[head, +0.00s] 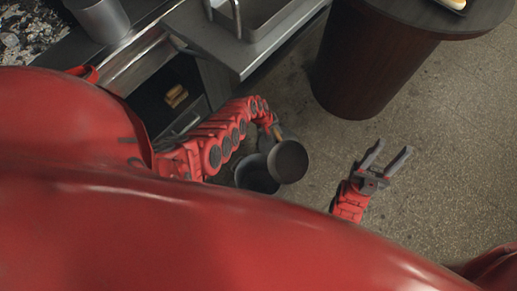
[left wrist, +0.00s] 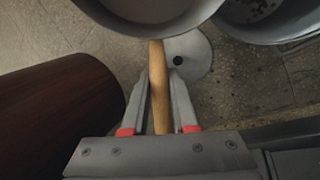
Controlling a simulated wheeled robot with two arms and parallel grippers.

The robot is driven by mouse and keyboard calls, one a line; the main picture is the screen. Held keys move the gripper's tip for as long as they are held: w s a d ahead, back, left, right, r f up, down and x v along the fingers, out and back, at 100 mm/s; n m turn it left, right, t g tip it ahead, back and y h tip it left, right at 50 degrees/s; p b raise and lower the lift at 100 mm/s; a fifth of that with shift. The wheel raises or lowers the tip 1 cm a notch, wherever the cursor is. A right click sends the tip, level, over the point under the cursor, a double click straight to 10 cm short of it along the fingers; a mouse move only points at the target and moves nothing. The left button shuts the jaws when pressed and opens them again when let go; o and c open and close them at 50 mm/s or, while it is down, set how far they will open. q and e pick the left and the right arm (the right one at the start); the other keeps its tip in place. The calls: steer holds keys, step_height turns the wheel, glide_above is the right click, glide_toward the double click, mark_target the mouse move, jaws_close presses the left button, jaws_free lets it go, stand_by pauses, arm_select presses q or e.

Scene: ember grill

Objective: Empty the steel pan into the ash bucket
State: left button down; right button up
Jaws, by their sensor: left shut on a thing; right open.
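The steel pan (head: 289,161) is a dark round shape in the head view, partly overlapping the ash bucket (head: 254,177) beside and below it. My left gripper (head: 275,131) is shut on the pan's wooden handle (left wrist: 157,85). In the left wrist view the pan (left wrist: 150,10) is cut off by the top edge, and the part that shows looks bare. The bucket (left wrist: 275,35) is at the top right there, with dark bits visible inside it. I cannot tell the pan's exact tilt. My right gripper (head: 387,166) is open and empty, right of the pan above the floor.
A round dark wooden table (head: 365,65) stands at the top. A steel counter with a sink (head: 250,35) is at the top left, beside a grey cylinder (head: 100,18). A grey disc (left wrist: 190,55) lies beyond the handle. Floor at right is clear.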

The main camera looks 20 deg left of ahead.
arm_select(q)
steer(key=w+d+f+g+y+b, duration=0.3)
steer(key=w+d+y+b, duration=0.1)
steer(key=b, duration=1.6)
steer(key=shift+w+d+g+y+b, duration=0.35)
steer(key=shift+d+y, duration=0.25)
steer(key=shift+d, duration=0.4)
steer(key=shift+r, duration=0.1)
